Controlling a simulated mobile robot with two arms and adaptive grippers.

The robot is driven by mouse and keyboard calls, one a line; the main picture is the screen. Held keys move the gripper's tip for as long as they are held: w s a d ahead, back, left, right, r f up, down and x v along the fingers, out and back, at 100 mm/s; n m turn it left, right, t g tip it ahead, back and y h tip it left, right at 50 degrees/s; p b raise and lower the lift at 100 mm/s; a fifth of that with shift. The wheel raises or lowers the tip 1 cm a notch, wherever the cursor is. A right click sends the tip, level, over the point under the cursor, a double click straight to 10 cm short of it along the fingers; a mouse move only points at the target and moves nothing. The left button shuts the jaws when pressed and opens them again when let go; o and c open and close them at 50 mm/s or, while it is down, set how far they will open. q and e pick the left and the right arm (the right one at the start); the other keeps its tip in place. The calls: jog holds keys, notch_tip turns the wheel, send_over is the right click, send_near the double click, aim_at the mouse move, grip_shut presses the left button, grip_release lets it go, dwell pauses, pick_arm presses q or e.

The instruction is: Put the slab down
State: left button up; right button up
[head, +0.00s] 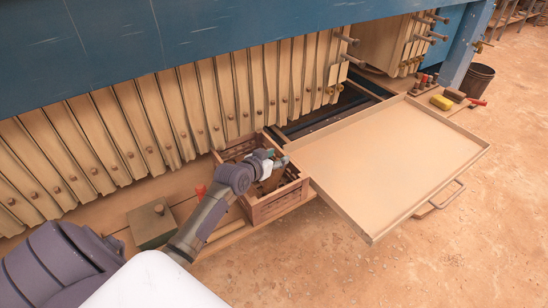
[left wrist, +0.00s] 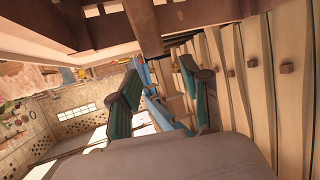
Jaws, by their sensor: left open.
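My left gripper (head: 277,160) is at the brown slatted crate (head: 278,206), above or just inside its opening. In the left wrist view the two fingers with teal pads (left wrist: 160,103) stand apart, with only background visible between them. I cannot make out a slab for certain. Dark brown shapes show inside the crate, partly hidden by my gripper and arm, and I cannot tell what they are. Brown bars, probably of the crate, cross the top of the left wrist view. My right gripper is not in view.
A wide, empty tan tray (head: 390,160) with a raised rim is right of the crate. Filter plates (head: 200,105) line the back under a blue beam (head: 150,40). A greenish box (head: 151,222) sits left of the crate. A yellow block (head: 441,102) and dark bucket (head: 477,82) are at upper right.

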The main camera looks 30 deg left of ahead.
pick_arm(q)
jog(key=shift+s+r+p, duration=0.15)
jog(key=shift+r+p, duration=0.15)
jog(key=shift+r, duration=0.4)
jog(key=b+v, duration=0.1)
jog(key=v, duration=1)
jog(key=shift+s, duration=0.4)
